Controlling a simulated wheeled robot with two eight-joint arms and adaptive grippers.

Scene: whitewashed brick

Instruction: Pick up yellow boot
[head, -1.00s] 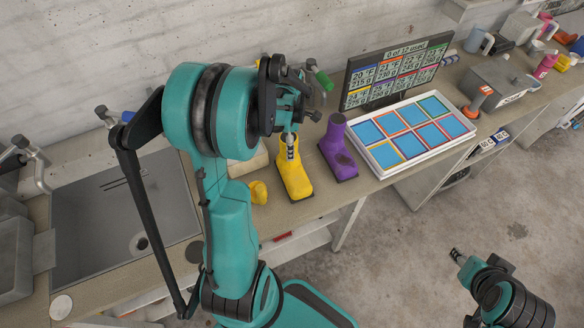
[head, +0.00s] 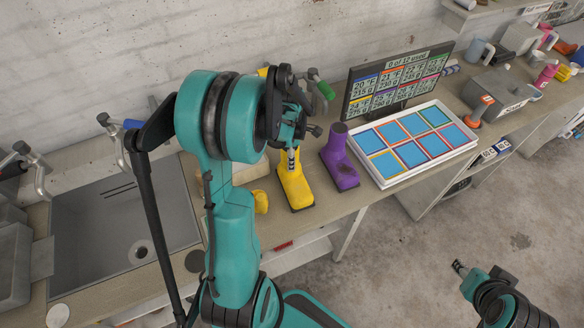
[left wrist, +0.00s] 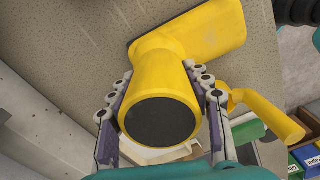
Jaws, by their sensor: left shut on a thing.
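The yellow boot (head: 295,190) stands upright on the worktop, left of the purple boot (head: 341,165). My left gripper (head: 293,157) comes down on the yellow boot from above and is shut on its shaft. In the left wrist view the boot's round dark top (left wrist: 160,122) sits between the two fingers, with its foot (left wrist: 215,30) beyond. The arm hides part of the shaft in the head view. My right gripper (head: 459,267) is at the lower right, over the floor and away from the boots; its fingers are too small to judge.
A white tray of coloured squares (head: 384,184) lies right of the purple boot, with a display screen (head: 398,82) behind it. A small yellow object (head: 261,202) is left of the yellow boot. The sink (head: 140,225) is farther left. The worktop's front edge is close.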

